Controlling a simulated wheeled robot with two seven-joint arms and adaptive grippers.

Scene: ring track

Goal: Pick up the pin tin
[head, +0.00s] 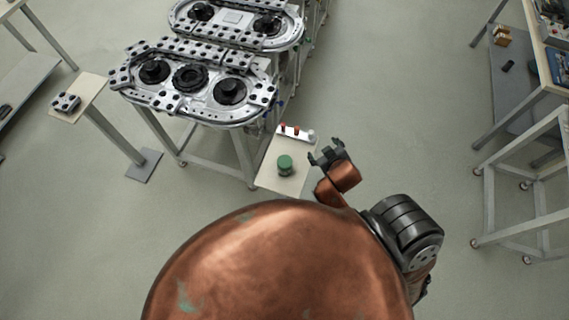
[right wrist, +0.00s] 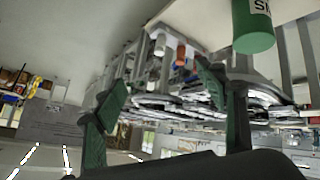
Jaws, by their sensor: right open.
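A green cylinder (head: 285,165), which I take for the pin tin, stands upright on a small pale stand top (head: 271,184). In the right wrist view the green tin (right wrist: 253,32) hangs at the top right, the picture being turned over, and part of a white label shows on it. My right gripper (head: 326,153) is just right of the stand, apart from the tin. In the right wrist view its two fingers (right wrist: 163,93) are spread with nothing between them held. My left gripper is not in view.
A small rack with red and white pieces (head: 295,133) sits behind the tin on the same stand. The ring track (head: 190,85) on its metal frame is close behind and left. A workbench (head: 545,70) stands at the right. The floor between is clear.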

